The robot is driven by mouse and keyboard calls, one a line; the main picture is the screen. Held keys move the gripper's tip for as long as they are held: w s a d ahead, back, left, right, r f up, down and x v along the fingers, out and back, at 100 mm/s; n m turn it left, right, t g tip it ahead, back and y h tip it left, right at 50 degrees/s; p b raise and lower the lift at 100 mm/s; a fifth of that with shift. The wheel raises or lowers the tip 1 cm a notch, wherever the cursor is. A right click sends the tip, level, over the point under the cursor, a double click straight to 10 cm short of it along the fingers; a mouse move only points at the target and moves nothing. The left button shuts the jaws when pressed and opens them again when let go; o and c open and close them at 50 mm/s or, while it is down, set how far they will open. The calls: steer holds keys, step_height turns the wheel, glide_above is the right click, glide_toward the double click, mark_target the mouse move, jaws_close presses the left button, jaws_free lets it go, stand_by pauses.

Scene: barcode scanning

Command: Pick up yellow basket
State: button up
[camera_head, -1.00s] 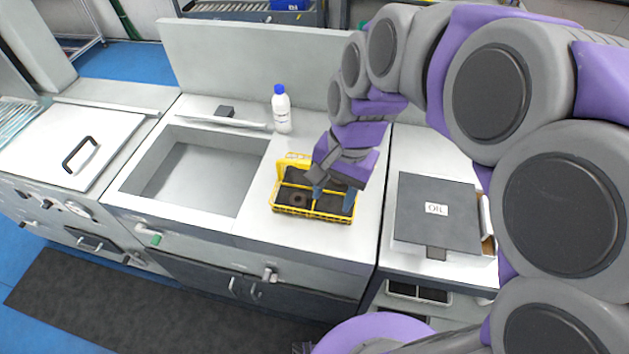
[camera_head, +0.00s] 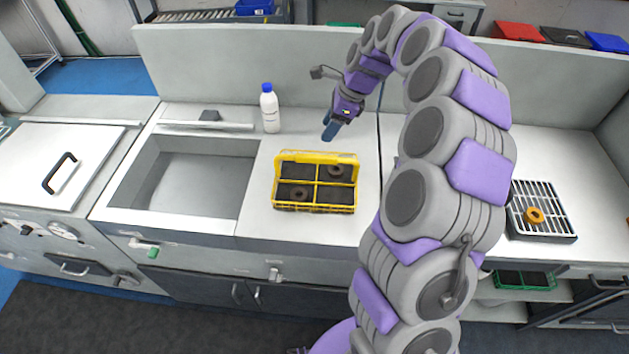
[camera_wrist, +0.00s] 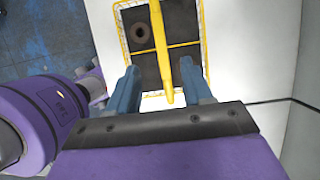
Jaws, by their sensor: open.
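The yellow basket (camera_head: 315,208) stands on the white counter right of the sink, its wire sides around dark compartments. My gripper (camera_head: 329,131) is open and empty, just beyond the basket's back side in the head view. In the wrist view, the basket (camera_wrist: 121,38) is ahead of my open fingers (camera_wrist: 161,72). The handle bar (camera_wrist: 163,60) appears between the blue fingers, without visible contact.
A white bottle with a blue cap (camera_head: 270,110) stands at the counter's back, left of my gripper. The sink basin (camera_head: 182,185) is left of the basket. A back panel (camera_head: 220,65) rises behind the counter. A grated tray with an orange ring (camera_head: 541,212) sits far right.

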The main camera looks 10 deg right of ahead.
steer(key=b, duration=0.1)
glide_toward(318, 161)
steer(key=shift+w+a+f, duration=0.15)
steer(key=shift+w+f, duration=0.7)
steer(key=shift+f, duration=0.05)
steer(key=a+f, duration=0.1)
steer(key=a+f+b, duration=0.1)
steer(key=a+f, duration=0.2)
steer(key=shift+w+a+f, duration=0.2)
steer(key=shift+w+a, duration=0.1)
steer(key=d+f+b, duration=0.2)
steer(key=f, duration=0.1)
steer(key=shift+s+d+f, duration=0.1)
steer(key=shift+s+f, duration=0.05)
steer(key=shift+f, duration=0.15)
steer(key=shift+x, duration=0.95)
steer(key=shift+a, duration=1)
steer(key=shift+d, duration=0.9)
steer(key=shift+a+f+p, duration=0.1)
steer(key=shift+a+p, duration=0.25)
steer(key=shift+a, duration=0.35)
steer(key=shift+d+f, duration=0.1)
steer(key=shift+d, duration=0.45)
